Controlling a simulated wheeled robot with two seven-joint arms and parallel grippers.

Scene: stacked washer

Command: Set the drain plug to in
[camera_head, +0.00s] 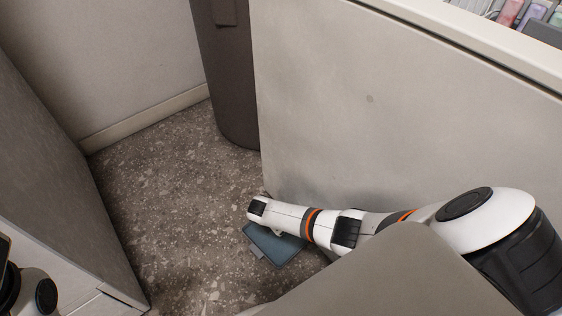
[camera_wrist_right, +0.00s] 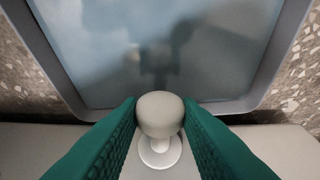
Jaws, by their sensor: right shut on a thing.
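The drain plug (camera_wrist_right: 160,112) has a rounded, pale grey knob. A lighter round collar (camera_wrist_right: 160,153) shows below it in the right wrist view, against a pale panel. My right gripper (camera_wrist_right: 160,116) has its green fingers on both sides of the knob, touching it, and is shut on it. How far the plug stands out from the panel is hard to tell. In the head view my right arm reaches down beside the large pale panel (camera_head: 400,110); its fingers and the plug are hidden there. My left gripper is out of view; only part of my left arm shows at the lower left.
A shallow blue-grey tray (camera_head: 262,247) lies on the speckled floor (camera_head: 170,210) under my right arm; its rim shows in the right wrist view (camera_wrist_right: 222,104). A dark bin (camera_head: 228,90) stands behind. A grey cabinet side (camera_head: 50,170) is at left. The floor between is clear.

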